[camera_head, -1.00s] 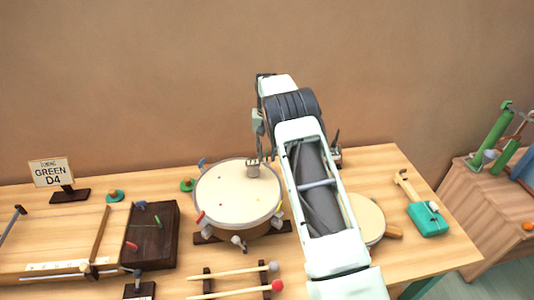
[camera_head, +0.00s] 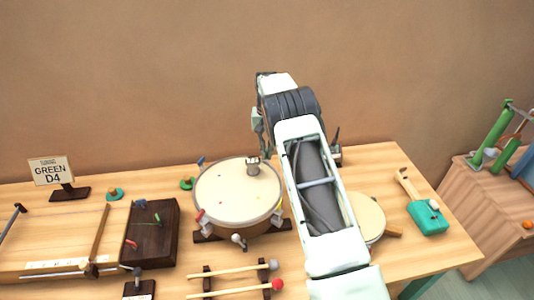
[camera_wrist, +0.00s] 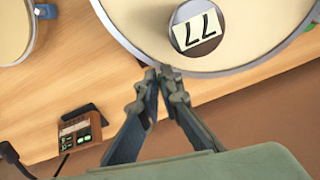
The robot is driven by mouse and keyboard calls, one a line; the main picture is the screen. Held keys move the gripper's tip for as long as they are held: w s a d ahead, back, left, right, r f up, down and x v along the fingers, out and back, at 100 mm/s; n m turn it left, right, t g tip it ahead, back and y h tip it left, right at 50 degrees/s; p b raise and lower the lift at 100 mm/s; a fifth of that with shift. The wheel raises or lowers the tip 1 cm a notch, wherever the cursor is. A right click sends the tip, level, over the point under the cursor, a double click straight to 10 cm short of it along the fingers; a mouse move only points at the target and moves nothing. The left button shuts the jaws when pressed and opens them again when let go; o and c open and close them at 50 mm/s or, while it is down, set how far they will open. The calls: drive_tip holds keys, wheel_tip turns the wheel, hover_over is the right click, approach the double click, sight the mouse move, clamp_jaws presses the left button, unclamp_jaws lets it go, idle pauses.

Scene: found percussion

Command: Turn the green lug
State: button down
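The round drum (camera_head: 225,200) has a cream head and small coloured pieces around its rim. A small green piece (camera_head: 187,183) sits at its left rear side; I cannot tell whether it is attached as a lug.
A sign (camera_head: 51,171) reads "GREEN D4". A dark box (camera_head: 150,235) with coloured pegs stands left of the drum. Mallets (camera_head: 235,270) lie in front. A second round drum (camera_head: 366,217) and a teal block (camera_head: 428,218) are at the right.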

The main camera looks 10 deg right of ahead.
drive_tip(key=m, duration=0.1)
drive_tip(key=m+b, duration=0.1)
drive_tip(key=shift+w+a+m, duration=0.1)
drive_tip(key=shift+a+m, duration=0.1)
drive_tip(key=shift+m, duration=0.1)
drive_tip(key=shift+w+a+m+b, duration=0.1)
drive_tip(key=shift+a+m+b, duration=0.05)
drive_tip(key=shift+m, duration=0.55)
drive_tip(key=shift+w+a+m+b, duration=0.1)
drive_tip(key=shift+m+b, duration=0.05)
drive_tip(key=shift+m, duration=0.55)
drive_tip(key=c, duration=2.2)
unclamp_jaws()
drive_tip(key=shift+o, duration=0.2)
wheel_tip(320, 180, up, 12)
